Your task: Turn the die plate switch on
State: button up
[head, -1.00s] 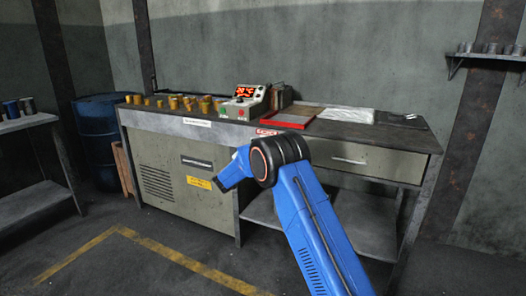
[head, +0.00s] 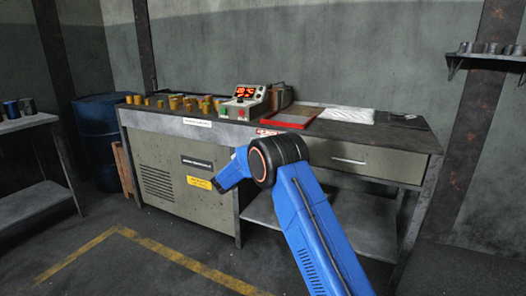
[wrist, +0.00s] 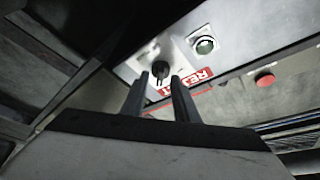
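A dark switch knob (wrist: 160,68) sits on a pale plate in the wrist view, beside a red-and-white label (wrist: 188,83). No writing naming the die plate can be read there. My gripper (wrist: 159,76) is open, with its two fingers apart and the knob showing between their tips. I cannot tell whether they touch it. In the head view my blue arm reaches to the front of the workbench (head: 385,157) and hides the gripper and knob. A control box (head: 245,104) with a lit red display stands on the bench.
On the bench stand several brass-coloured pieces (head: 175,102) and a red tray (head: 291,117). A blue barrel (head: 98,145) stands left; the floor in front is clear.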

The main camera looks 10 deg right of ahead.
jog(key=v, duration=1.6)
jog(key=shift+s, duration=0.2)
jog(key=shift+a+f, duration=0.1)
jog(key=shift+f, duration=0.05)
